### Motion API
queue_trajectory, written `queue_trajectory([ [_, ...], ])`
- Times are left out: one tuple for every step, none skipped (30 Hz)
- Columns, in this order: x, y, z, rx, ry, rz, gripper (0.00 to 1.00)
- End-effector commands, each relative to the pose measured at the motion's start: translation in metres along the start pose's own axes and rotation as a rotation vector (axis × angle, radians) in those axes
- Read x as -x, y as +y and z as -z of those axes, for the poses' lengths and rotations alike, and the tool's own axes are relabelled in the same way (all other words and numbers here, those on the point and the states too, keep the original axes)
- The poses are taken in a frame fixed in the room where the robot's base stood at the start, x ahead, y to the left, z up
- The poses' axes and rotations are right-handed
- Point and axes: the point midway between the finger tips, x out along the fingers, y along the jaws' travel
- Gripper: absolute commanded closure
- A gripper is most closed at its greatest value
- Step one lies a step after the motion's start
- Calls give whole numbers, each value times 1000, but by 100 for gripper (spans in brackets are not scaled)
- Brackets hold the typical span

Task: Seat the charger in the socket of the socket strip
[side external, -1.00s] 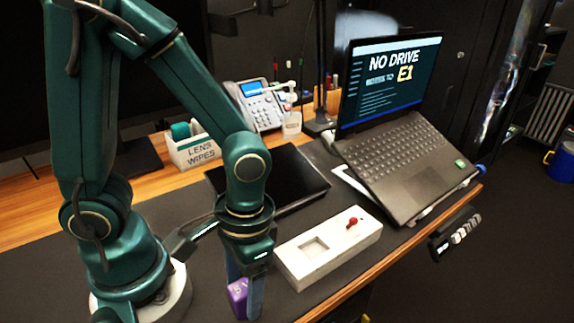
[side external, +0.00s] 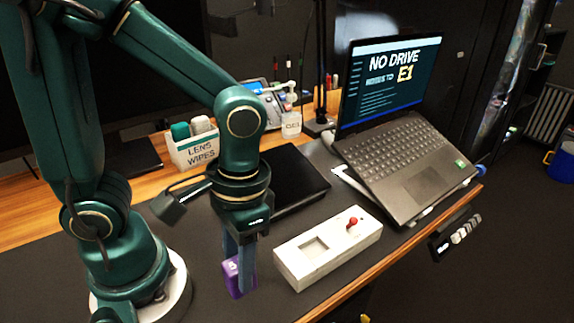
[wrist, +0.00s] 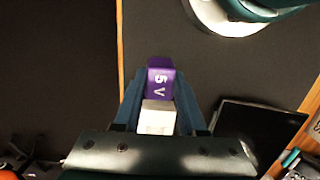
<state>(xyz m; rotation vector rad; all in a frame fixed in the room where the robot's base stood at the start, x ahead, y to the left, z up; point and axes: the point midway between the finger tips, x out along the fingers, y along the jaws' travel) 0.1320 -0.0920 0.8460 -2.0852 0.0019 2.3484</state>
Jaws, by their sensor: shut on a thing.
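The charger is a purple block (side external: 232,278) low between the blue fingers of my gripper (side external: 240,285) in the side view. In the wrist view the charger (wrist: 160,80) shows a white "5 V" marking and sits between the fingertips (wrist: 159,88). My gripper is shut on it. The white socket strip (side external: 355,252) lies on the desk to the right of the gripper, apart from it. Its square socket (side external: 315,250) looks empty. A pale patch lies below the charger in the wrist view; I cannot tell what it belongs to.
A red switch (side external: 352,222) stands up on the strip. A black tablet (side external: 300,182) lies behind the gripper, and an open laptop (side external: 410,165) stands behind the strip. A lens wipes box (side external: 194,150) is at the back left. The desk's wooden front edge (side external: 385,233) runs close to the strip.

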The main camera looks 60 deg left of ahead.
Motion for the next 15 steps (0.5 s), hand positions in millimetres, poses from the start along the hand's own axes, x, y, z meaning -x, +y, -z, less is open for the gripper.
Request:
queue_trajectory([
  [5,-8,1,11,3,-2,100],
  [7,-12,1,12,3,-2,100],
  [10,-18,1,12,3,-2,100],
  [13,-22,2,13,3,-2,100],
  [16,-27,2,13,4,-2,100],
  [19,-33,2,13,3,-1,100],
  [22,-38,2,14,5,-1,100],
  [25,-42,2,14,4,-1,100],
  [29,-49,3,15,4,-2,100],
  [32,-54,3,15,4,-2,100],
  [35,-58,3,14,3,-1,100],
  [38,-64,3,14,4,-1,100],
  [41,-69,3,13,3,0,100],
  [44,-73,4,12,3,0,100],
  [47,-78,4,12,2,0,100],
])
